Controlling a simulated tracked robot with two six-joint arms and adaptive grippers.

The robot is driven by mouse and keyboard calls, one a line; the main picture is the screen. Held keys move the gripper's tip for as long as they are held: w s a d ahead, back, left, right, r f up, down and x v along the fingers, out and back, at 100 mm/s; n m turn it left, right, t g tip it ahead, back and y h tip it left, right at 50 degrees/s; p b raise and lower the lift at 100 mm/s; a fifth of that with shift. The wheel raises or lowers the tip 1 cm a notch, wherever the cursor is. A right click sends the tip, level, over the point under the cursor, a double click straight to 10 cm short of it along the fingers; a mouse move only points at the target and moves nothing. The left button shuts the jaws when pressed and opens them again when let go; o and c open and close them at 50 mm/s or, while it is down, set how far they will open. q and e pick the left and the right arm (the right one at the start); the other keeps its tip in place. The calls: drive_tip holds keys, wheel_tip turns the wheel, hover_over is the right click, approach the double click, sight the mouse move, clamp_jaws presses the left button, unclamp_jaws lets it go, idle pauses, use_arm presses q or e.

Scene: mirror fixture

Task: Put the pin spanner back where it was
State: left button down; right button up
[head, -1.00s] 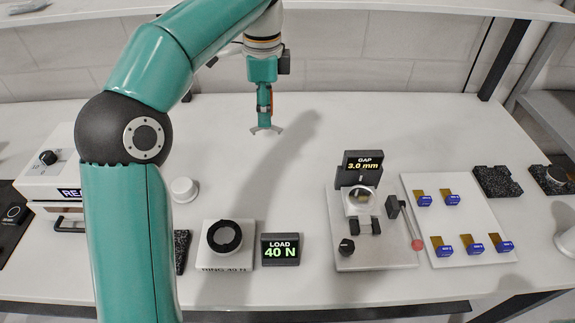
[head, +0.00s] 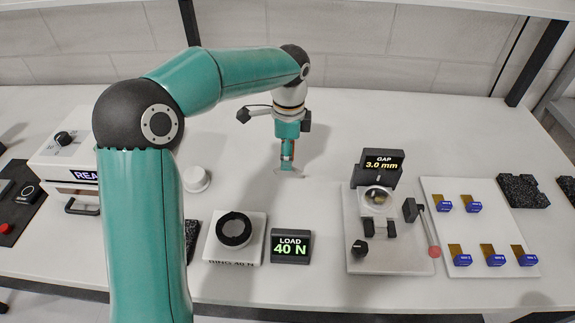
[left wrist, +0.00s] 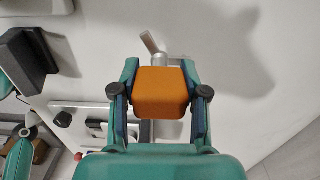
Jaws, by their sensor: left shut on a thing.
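My left gripper (head: 287,160) is shut on the pin spanner and holds it over the bare bench behind the load display. In the left wrist view, the pin spanner's orange handle (left wrist: 161,92) sits between the two fingers of the left gripper (left wrist: 160,100). Its grey metal end (left wrist: 152,44) points away from the camera. In the head view the spanner's pale hooked end (head: 290,174) shows just below the fingers, with the handle mostly hidden. I cannot tell whether it touches the bench. My right gripper does not show clearly in either view.
A black ring sits on a pale block (head: 212,250) beside the load display (head: 291,246), reading 40 N. The mirror fixture (head: 385,262) and gap display (head: 382,162), 3.0 mm, stand right. A card plate (head: 480,228) lies beyond. A dark pad (head: 190,238) is partly hidden by my arm.

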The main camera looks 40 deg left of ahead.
use_arm(q)
drive_tip(key=shift+f, duration=2)
drive_tip(key=shift+f, duration=0.15)
drive_tip(key=c, duration=0.6)
unclamp_jaws()
wheel_tip(320, 180, up, 12)
drive_tip(key=shift+d+r+p, duration=0.1)
drive_tip(key=shift+r+p, duration=0.1)
drive_tip(key=shift+p, duration=0.1)
